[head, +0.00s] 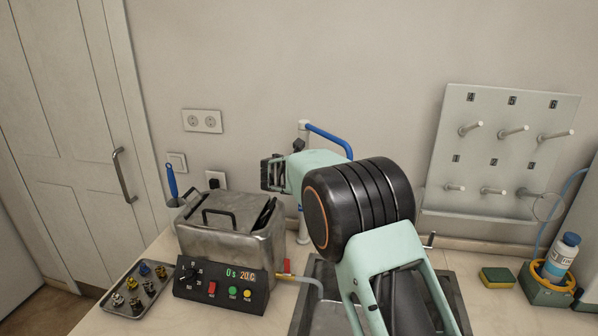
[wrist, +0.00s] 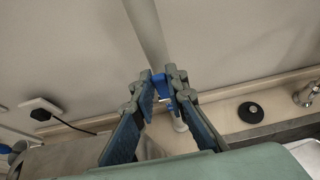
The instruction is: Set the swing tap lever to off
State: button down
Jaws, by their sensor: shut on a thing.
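A white upright post (head: 304,132) with a blue bent arm (head: 330,138) at its top stands against the wall behind the sink. The pale post also shows in the wrist view (wrist: 150,30). My gripper (wrist: 162,82) is at this post, its fingertips closed in on a small blue piece (wrist: 160,88) that looks like the tap lever. In the head view my own arm hides the fingertips and most of the post, so the lever's exact angle cannot be told.
A metal bath (head: 230,235) with a control box and a red-handled outlet (head: 287,267) stands left of the sink (head: 318,310). A tray of small parts (head: 138,290) lies farther left. A peg board (head: 500,150), sponge (head: 497,277) and bottle (head: 562,256) are to the right.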

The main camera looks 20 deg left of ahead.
jog(key=shift+w+r+g, duration=0.1)
jog(key=shift+w+g, duration=0.25)
jog(key=shift+g, duration=0.35)
dwell(0.3)
jog(key=c, duration=1.9)
grip_release()
jog(key=shift+c, duration=0.2)
jog(key=v, duration=1.2)
